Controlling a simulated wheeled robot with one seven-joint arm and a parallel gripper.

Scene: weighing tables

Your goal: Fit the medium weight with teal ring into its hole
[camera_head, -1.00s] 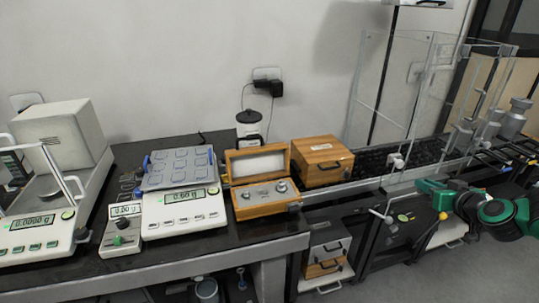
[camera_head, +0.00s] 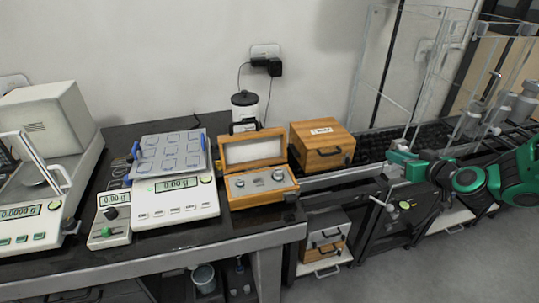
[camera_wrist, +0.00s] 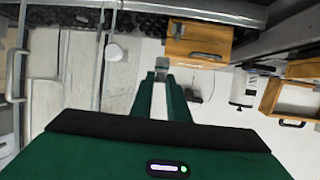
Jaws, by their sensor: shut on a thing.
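The open wooden weight case (camera_head: 262,196) stands on the dark table, lid up. Two metal weights show in its grey panel, one at the left (camera_head: 240,183) and one at the right (camera_head: 277,176). The hole between them is too small to make out. The case shows partly at the right edge of the wrist view (camera_wrist: 268,97). My gripper (camera_head: 393,160) is right of the case, past the closed wooden box. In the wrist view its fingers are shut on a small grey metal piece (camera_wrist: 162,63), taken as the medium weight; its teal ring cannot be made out.
A closed wooden box (camera_head: 322,150) stands between the case and my gripper. A black-lidded jar (camera_head: 245,108) is behind the case, and a balance with a blue-handled tray (camera_head: 178,205) is left of it. Glass panels (camera_head: 400,70) rise behind my gripper.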

